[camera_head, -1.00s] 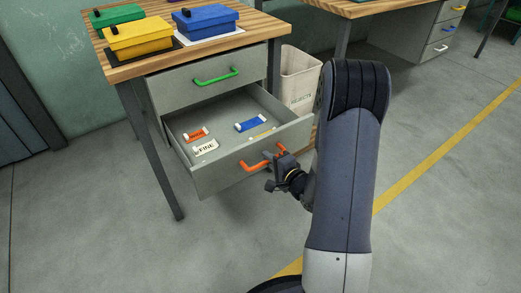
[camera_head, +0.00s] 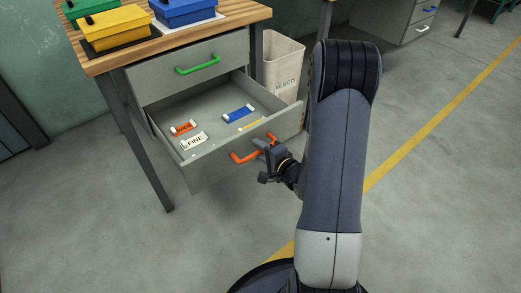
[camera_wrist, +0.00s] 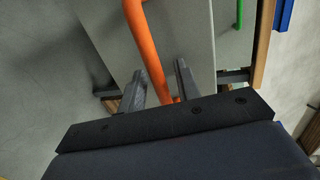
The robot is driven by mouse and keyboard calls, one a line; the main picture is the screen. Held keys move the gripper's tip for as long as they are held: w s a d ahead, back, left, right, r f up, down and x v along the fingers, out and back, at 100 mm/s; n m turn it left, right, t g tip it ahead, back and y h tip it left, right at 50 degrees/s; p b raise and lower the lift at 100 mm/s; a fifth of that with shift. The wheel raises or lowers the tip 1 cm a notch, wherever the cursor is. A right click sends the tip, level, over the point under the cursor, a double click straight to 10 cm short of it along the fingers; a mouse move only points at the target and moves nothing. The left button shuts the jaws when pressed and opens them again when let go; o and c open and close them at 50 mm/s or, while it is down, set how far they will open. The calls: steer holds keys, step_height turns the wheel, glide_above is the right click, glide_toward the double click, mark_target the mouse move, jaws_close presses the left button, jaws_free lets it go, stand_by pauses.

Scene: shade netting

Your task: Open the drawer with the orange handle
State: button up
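The drawer with the orange handle (camera_head: 247,157) is the lower one of a grey desk. It stands well open, so its inside (camera_head: 213,115) shows in the head view. My gripper (camera_head: 268,152) is at the right part of that handle. In the wrist view the orange handle (camera_wrist: 146,40) runs between the two fingers of my gripper (camera_wrist: 160,75), one finger on each side. The upper drawer with the green handle (camera_head: 198,64) is shut.
Orange, blue, yellow and white items lie in the open drawer. Yellow (camera_head: 112,27) and blue boxes (camera_head: 184,11) stand on the wooden desktop (camera_head: 228,22). A pale rejects bin (camera_head: 283,68) stands right of the desk. The floor in front of the drawer is clear.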

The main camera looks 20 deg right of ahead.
steer(key=p+v, duration=0.2)
steer(key=v, duration=0.8)
steer(key=shift+s, duration=0.35)
steer(key=shift+w+d, duration=0.1)
steer(key=shift+w, duration=0.05)
steer(key=b+x, duration=0.2)
steer(key=x, duration=0.8)
steer(key=shift+w, duration=0.25)
steer(key=shift+s, duration=0.15)
